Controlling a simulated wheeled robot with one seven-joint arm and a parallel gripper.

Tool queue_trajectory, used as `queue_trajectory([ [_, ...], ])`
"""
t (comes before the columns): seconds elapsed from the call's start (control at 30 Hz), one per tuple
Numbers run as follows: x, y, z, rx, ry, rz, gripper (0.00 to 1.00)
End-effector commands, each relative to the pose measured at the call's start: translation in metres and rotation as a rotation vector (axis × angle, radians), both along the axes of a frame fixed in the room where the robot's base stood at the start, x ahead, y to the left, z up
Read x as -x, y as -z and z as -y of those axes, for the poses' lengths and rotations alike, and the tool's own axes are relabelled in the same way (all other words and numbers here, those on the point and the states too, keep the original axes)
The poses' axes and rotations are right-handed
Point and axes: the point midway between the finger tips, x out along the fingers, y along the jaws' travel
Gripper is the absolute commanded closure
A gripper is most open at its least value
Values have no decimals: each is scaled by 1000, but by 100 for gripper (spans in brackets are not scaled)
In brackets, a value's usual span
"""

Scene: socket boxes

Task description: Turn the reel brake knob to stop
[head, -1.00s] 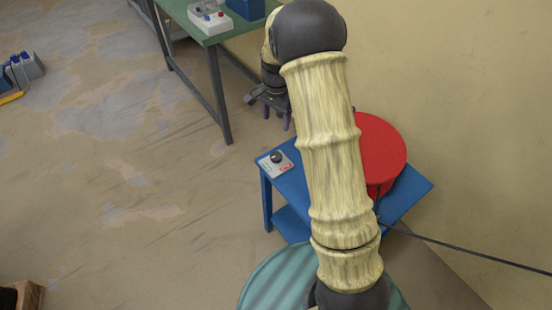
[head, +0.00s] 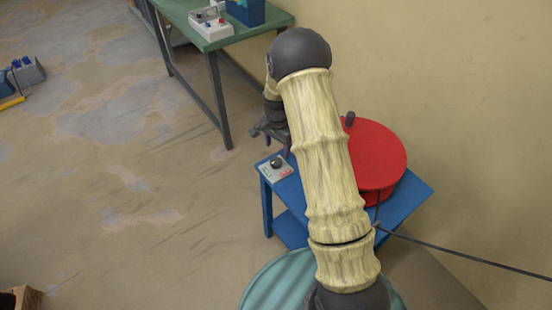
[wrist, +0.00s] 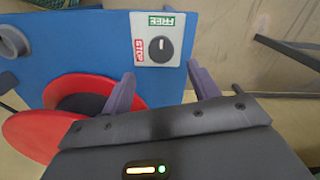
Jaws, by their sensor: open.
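The brake knob (wrist: 160,48) is a dark round knob on a small white panel (wrist: 178,57). In the wrist view its white mark points up, toward the green FREE label (wrist: 161,20); the red STOP label (wrist: 140,49) is at its left. In the head view the knob (head: 276,163) sits at the left corner of a blue stand (head: 291,229). My gripper (wrist: 161,75) is open and empty, its two fingers apart below the panel in the wrist view. In the head view my gripper (head: 279,146) is just above and behind the knob, partly hidden by my arm.
A red reel (head: 372,155) with a dark peg (head: 349,119) stands on the blue stand, partly behind my arm. A dark cable (head: 470,258) runs from it to the right. A green table (head: 243,33) with boxes stands behind, near the wall. Open floor lies at left.

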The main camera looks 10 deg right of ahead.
Motion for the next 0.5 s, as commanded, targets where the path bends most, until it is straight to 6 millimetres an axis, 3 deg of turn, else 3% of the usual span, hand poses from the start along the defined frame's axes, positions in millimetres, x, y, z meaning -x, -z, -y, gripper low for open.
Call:
queue_trajectory([
  [0.3, 1, 55, -4, 0, -7, -2, 40],
  [0.5, 0, 69, -4, 0, -7, 0, 40],
])
